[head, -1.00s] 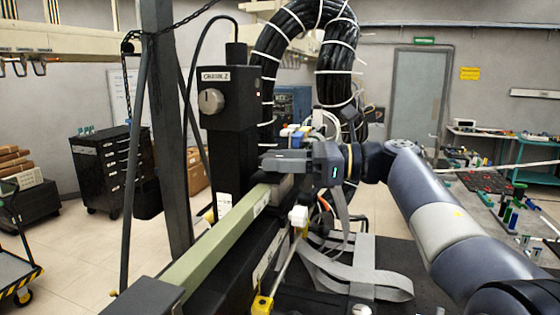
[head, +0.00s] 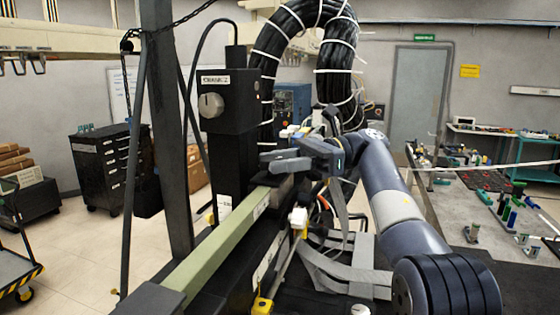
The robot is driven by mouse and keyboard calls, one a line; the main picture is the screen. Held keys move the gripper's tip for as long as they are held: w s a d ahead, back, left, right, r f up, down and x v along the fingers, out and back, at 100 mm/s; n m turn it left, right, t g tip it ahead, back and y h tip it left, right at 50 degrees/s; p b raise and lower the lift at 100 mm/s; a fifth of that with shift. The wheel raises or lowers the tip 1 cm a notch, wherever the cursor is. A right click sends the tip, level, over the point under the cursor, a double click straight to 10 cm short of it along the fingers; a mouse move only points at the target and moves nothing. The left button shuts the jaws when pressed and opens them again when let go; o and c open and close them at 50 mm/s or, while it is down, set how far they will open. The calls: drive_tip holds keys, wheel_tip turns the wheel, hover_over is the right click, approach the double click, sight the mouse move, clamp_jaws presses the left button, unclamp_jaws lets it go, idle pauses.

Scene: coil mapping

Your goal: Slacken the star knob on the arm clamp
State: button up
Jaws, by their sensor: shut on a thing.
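My gripper (head: 280,160) is at the far end of the pale green beam (head: 222,235), over the dark clamp block (head: 268,180). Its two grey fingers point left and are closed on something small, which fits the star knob. The knob is hidden between and behind the fingers, so I cannot see its shape or how tight it sits. My wrist is tilted, with one finger higher than the other.
A black column with a dial (head: 211,105) stands just left of the gripper. A thick black cable bundle (head: 338,75) arches behind it. A dark post (head: 166,130) stands at left.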

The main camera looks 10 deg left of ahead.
idle(0.3)
drive_tip(key=o, duration=1)
